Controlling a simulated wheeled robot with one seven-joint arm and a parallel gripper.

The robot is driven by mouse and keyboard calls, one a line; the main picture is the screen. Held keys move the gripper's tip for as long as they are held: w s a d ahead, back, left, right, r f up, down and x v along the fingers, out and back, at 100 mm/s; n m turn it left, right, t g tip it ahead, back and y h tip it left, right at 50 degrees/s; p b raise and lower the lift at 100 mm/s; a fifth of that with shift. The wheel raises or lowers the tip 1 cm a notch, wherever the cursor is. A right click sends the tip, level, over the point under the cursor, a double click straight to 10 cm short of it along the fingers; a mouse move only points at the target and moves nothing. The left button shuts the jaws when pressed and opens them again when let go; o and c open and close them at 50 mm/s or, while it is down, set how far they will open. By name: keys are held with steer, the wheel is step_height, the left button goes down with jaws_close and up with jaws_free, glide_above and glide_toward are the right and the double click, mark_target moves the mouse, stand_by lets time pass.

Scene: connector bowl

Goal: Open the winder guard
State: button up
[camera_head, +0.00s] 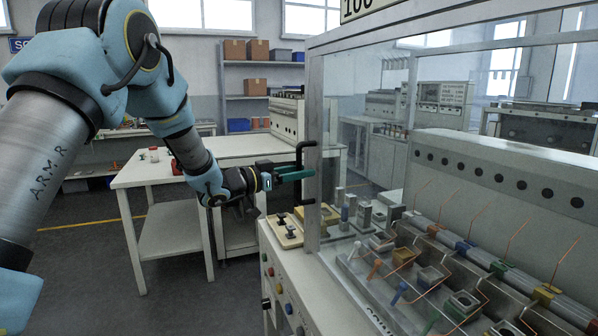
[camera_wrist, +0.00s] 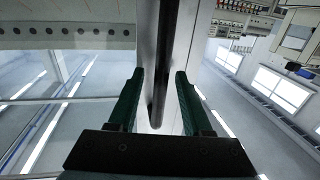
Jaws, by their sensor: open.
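The winder guard (camera_head: 315,130) is a clear-paned enclosure with a grey metal frame over the winding machine, and it looks shut. Its black bar handle (camera_head: 299,158) stands upright on the near left frame post. My gripper (camera_head: 312,173) reaches the handle from the left, with its green fingers level with the handle's middle. In the wrist view, my gripper (camera_wrist: 158,85) is open, and the black handle (camera_wrist: 163,70) runs between its two fingers. Gaps show on both sides of the handle. Whether a fingertip touches the frame post I cannot tell.
The machine bed (camera_head: 400,270) behind the pane holds coloured levers, bobbins and copper wires. A white table (camera_head: 165,170) and shelves (camera_head: 265,85) stand behind.

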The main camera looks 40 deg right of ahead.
jaws_close()
stand_by(1.3)
